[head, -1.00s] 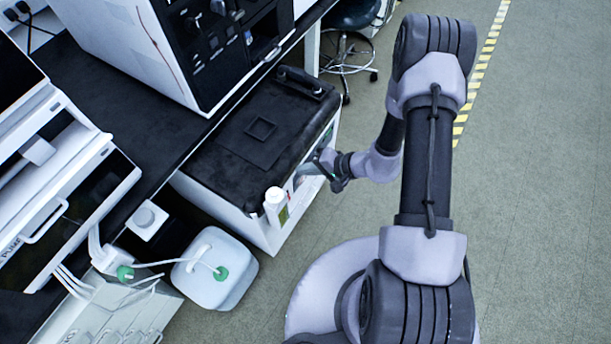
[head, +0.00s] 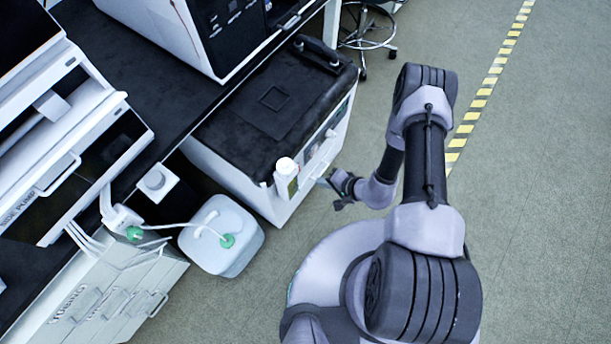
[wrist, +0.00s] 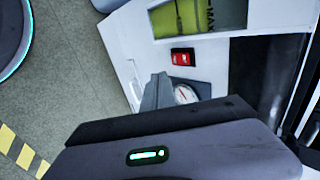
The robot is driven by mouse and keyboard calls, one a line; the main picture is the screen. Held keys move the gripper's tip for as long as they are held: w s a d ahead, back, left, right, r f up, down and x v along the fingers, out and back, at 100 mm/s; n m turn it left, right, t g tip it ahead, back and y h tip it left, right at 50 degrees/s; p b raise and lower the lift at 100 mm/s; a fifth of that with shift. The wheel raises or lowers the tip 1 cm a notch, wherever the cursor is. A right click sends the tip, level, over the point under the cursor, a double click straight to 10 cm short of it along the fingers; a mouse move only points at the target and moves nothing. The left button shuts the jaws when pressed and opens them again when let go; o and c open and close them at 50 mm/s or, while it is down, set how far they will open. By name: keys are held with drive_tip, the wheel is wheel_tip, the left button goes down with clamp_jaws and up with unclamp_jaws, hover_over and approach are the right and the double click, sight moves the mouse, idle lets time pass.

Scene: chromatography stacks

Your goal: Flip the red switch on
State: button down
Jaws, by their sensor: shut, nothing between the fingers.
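The red switch (wrist: 183,57) is a small red rectangle with a dark frame and white marks, on a white front panel (wrist: 135,65) in the wrist view. I cannot tell its position. The panel belongs to a low white unit with a black top (head: 222,179) in the head view. The switch cannot be made out there. My gripper (head: 338,190) is in front of the unit, at its near right side, with a small gap seeming to show. In the wrist view my gripper (wrist: 158,90) is shut and empty, its fingers appearing below and left of the switch.
A round gauge (wrist: 186,94) sits below the switch, partly behind my fingers. A yellow-green window (wrist: 180,18) is above it. A white canister (head: 222,240) with tubing stands left. Floor to the right is clear.

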drive_tip(key=w+a+f+b, duration=0.3)
drive_tip(key=w+a+f, duration=0.1)
drive_tip(key=a, duration=0.1)
drive_tip(key=shift+w+a, duration=0.3)
drive_tip(key=shift+a, duration=0.1)
drive_tip(key=shift+s, duration=0.1)
